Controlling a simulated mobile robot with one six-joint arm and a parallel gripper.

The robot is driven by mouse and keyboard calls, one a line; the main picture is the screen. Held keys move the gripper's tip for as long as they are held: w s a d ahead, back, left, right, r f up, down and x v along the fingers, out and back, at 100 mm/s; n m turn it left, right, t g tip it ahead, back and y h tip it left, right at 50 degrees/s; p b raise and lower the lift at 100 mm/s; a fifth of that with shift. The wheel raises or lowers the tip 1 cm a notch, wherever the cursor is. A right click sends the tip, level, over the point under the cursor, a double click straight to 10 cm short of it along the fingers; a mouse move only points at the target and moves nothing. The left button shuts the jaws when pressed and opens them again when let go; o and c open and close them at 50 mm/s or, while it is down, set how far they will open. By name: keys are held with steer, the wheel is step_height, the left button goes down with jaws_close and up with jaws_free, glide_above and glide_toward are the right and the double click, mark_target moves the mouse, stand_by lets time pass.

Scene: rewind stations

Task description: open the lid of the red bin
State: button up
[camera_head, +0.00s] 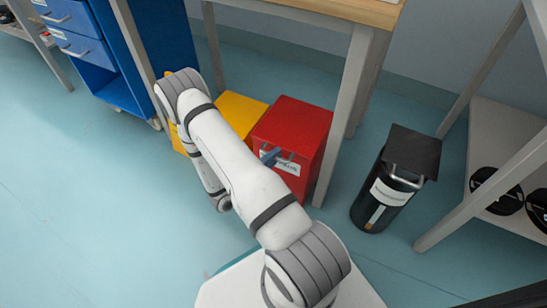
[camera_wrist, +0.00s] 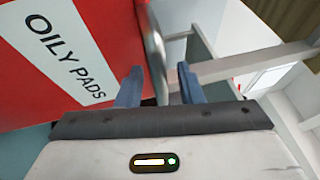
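The red bin (camera_head: 298,120) stands on the floor under the wooden-topped table, its top looking closed. In the wrist view its red front (camera_wrist: 88,18) fills the upper left, with a white label (camera_wrist: 62,45) reading "OILY PADS".
A yellow bin (camera_head: 240,112) stands close left of the red bin, partly behind my arm. A table leg (camera_head: 343,115) rises just right of the red bin. A black bin (camera_head: 385,195) stands farther right, near a shelf (camera_head: 500,120) with dark spools. Blue drawers (camera_head: 75,35) stand back left.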

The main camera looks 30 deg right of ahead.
jaws_close()
stand_by(0.5)
